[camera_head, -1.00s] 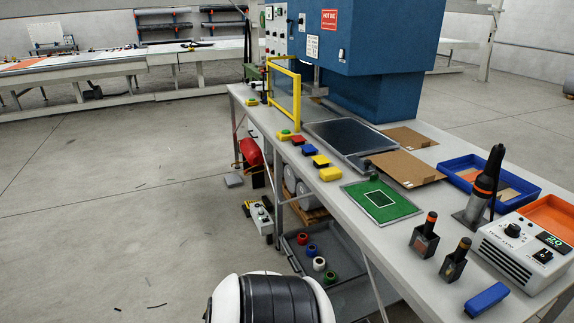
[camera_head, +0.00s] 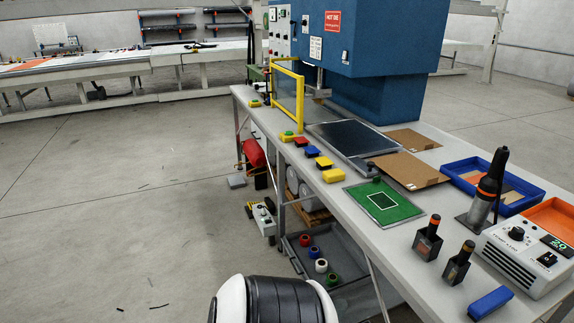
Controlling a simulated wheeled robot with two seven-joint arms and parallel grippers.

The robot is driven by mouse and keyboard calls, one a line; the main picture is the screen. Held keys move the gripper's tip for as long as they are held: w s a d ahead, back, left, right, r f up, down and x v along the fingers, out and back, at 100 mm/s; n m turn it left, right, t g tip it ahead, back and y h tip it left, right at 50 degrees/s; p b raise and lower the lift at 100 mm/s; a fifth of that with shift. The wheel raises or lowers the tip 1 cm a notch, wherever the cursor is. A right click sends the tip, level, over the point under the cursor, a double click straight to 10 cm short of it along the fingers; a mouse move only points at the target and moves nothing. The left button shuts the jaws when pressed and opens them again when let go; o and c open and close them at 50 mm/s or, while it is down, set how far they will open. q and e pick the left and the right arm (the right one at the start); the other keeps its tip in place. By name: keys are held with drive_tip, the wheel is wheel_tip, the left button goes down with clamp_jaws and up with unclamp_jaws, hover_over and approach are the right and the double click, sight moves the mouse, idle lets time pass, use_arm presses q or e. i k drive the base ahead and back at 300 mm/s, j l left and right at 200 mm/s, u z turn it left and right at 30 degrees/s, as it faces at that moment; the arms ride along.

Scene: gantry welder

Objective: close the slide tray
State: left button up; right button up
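The slide tray (camera_head: 343,139) is a flat dark plate with a light metal rim on the bench top. It sticks out in front of the blue welder press (camera_head: 375,45), so it looks pulled out. A small dark knob (camera_head: 372,169) stands at its front right corner, close to the green mat. Neither of my grippers is in view. A black and white rounded part of my own body shows at the bottom, apart from the tray.
A yellow guard frame (camera_head: 287,92) stands left of the tray. Coloured buttons (camera_head: 311,151) line the bench's front edge. Brown cardboard (camera_head: 410,170) and a green mat (camera_head: 383,202) lie close by. A grey bin (camera_head: 345,268) sits below.

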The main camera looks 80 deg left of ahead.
sight(353, 139)
drive_tip(key=u, duration=2.25)
drive_tip(key=i+j+z, duration=0.25)
drive_tip(key=i+j, duration=0.25)
